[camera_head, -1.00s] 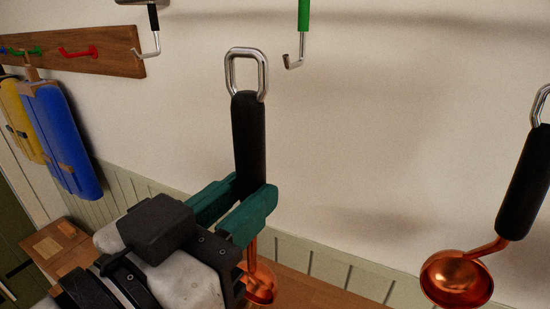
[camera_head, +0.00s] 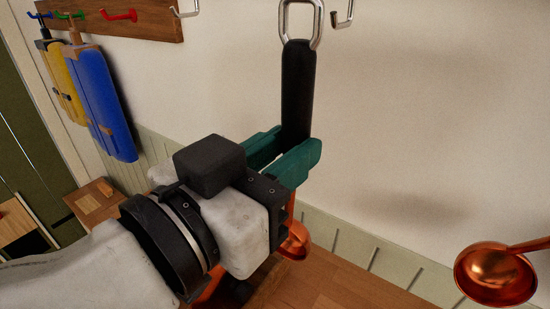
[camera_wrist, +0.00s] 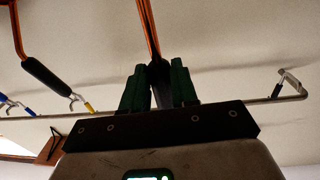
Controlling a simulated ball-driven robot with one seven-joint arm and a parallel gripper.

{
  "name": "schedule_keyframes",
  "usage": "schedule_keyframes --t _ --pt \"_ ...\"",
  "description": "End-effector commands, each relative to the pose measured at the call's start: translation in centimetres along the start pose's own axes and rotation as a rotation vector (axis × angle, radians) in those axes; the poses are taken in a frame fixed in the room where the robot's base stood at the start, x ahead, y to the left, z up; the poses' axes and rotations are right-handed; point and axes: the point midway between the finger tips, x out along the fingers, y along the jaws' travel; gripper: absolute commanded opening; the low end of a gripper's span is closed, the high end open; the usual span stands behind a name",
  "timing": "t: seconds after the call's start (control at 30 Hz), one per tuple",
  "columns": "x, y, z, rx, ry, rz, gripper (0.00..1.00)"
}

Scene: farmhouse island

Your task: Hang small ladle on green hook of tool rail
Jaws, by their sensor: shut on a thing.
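A ladle with a black handle (camera_head: 297,92), a steel ring (camera_head: 318,28) on top and a copper bowl (camera_head: 296,243) hangs upright in my gripper (camera_head: 298,140). The green fingers are shut on the lower handle. The ring is left of a steel hook tip (camera_head: 342,18) and at about its height; they look apart, and depth is hard to judge. The hook's green part is cut off by the frame top. In the wrist view, the gripper (camera_wrist: 158,82) holds the handle (camera_wrist: 160,88), with the copper shaft (camera_wrist: 150,28) beyond.
Another copper ladle (camera_head: 495,275) is at the right. A second steel hook (camera_head: 184,10) is at upper left, by a wooden peg board (camera_head: 150,25) with blue and yellow boards hanging. The wrist view shows a rail (camera_wrist: 215,103), yellow and blue hooks, and another black-handled ladle (camera_wrist: 52,80).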

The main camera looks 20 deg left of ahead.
Motion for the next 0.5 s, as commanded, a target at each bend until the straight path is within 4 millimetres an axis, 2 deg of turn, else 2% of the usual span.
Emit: schedule_keyframes --t 0.5 --pt "3.3 -0.2 0.2 0.000 0.000 0.001 0.00"
